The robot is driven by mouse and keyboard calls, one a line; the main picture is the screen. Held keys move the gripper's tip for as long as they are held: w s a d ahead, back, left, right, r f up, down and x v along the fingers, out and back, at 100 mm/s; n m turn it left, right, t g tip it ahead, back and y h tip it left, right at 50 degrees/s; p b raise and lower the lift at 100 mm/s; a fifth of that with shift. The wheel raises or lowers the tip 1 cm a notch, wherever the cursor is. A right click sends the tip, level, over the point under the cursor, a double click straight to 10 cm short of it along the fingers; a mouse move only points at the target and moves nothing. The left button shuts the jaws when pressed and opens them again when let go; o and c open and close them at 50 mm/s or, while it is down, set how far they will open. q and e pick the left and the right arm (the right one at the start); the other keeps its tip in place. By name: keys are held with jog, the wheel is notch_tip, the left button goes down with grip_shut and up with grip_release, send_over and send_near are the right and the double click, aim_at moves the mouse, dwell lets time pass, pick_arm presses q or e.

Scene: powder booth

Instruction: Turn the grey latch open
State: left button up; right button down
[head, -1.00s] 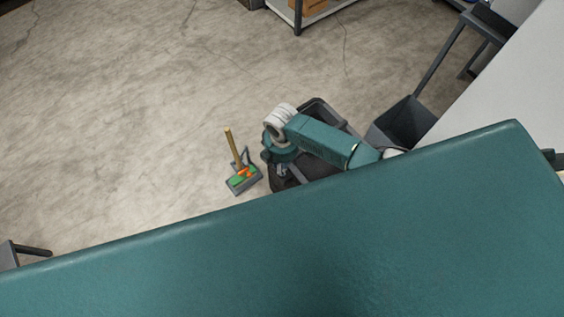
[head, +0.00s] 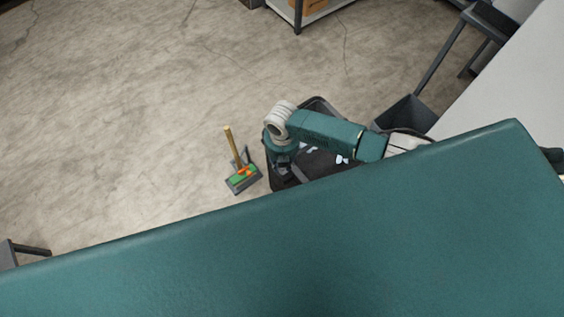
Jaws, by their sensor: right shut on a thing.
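My right gripper (head: 283,165) is small and dark, below the white wrist joint of the teal arm. It points down at the left side of a dark open-topped bin or cart (head: 322,103). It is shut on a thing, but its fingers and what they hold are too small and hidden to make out. I cannot pick out the grey latch in the head view. My left gripper is not in view.
A large teal surface fills the lower part and hides what lies below. A broom with a wooden handle (head: 233,148) and a dustpan (head: 245,183) stand left of the bin. A grey container (head: 405,114) is to the right.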

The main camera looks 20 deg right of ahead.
jog(key=shift+a+n, duration=0.1)
jog(key=shift+n, duration=0.6)
jog(key=c, duration=1.4)
grip_release()
jog(key=shift+r, duration=0.25)
notch_tip(320, 180, up, 12)
jog(key=shift+f, duration=0.2)
jog(key=shift+s, duration=0.15)
